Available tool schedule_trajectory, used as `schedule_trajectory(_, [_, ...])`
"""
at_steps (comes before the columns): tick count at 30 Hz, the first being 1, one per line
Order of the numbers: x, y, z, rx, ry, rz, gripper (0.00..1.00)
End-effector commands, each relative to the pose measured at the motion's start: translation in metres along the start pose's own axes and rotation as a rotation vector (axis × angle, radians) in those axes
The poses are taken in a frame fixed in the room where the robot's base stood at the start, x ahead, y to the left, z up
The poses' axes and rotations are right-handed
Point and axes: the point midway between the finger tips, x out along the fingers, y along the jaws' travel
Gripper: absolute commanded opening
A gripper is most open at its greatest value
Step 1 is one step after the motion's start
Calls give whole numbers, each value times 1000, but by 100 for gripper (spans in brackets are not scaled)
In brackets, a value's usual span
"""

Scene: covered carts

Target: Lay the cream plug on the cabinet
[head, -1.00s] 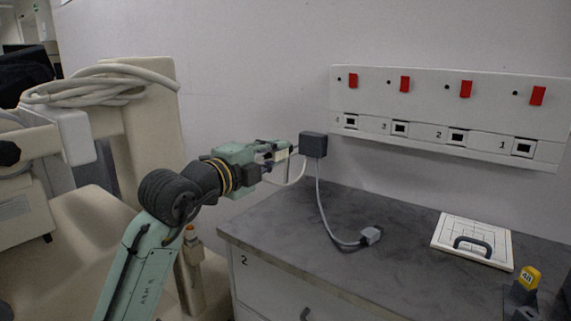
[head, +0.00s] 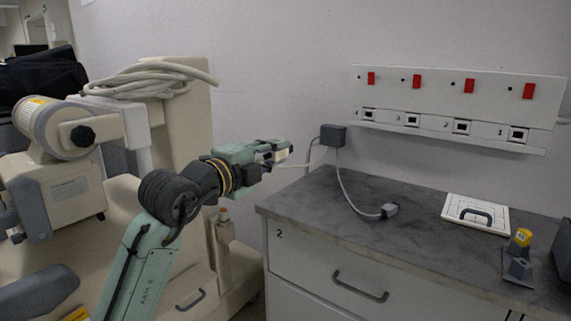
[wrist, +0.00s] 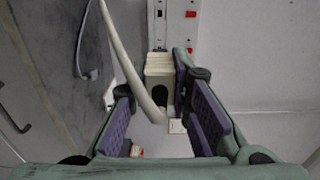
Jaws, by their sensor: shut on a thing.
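The cream plug (wrist: 158,72) is between the purple-padded fingers of my gripper (wrist: 163,105) in the wrist view, with its cream cable running past it. In the head view my gripper (head: 280,154) is shut on the plug and is left of the cabinet, in the air. Only a pale bit of the plug shows there. The cabinet (head: 320,205) has a dark grey top and pale drawers; its top also shows at the left of the wrist view (wrist: 45,60).
A dark box (head: 333,135) on the wall has a cable to a grey plug (head: 390,210) lying on the cabinet. A white board with a handle (head: 476,213) and a yellow-topped item (head: 522,240) stand to the right. A socket panel (head: 450,100) is above.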

Motion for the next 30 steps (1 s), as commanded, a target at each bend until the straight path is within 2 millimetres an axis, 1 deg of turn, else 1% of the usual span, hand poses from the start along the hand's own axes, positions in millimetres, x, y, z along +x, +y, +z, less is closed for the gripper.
schedule_trajectory(3, [0,0,0,0,0,0,0])
schedule_trajectory(8, [10,2,33,-3,-58,0,0])
schedule_trajectory(11, [15,10,56,-6,-102,1,0])
schedule_trajectory(14, [21,26,83,-8,-162,1,0])
schedule_trajectory(15, [24,36,94,-9,-191,2,0])
schedule_trajectory(17, [28,55,111,-10,-237,4,0])
schedule_trajectory(18, [31,72,122,-13,-271,4,0])
schedule_trajectory(20, [36,98,137,-13,-325,5,0])
schedule_trajectory(21, [38,116,145,-14,-359,4,0])
schedule_trajectory(23, [42,145,154,-14,-408,5,0])
schedule_trajectory(24, [44,165,158,-14,-439,6,0])
schedule_trajectory(25, [45,180,161,-13,-462,6,0])
schedule_trajectory(26, [46,194,163,-13,-484,6,0])
schedule_trajectory(27, [48,214,164,-13,-510,6,0])
schedule_trajectory(29, [49,244,165,-11,-550,7,0])
schedule_trajectory(30, [50,266,164,-11,-574,8,0])
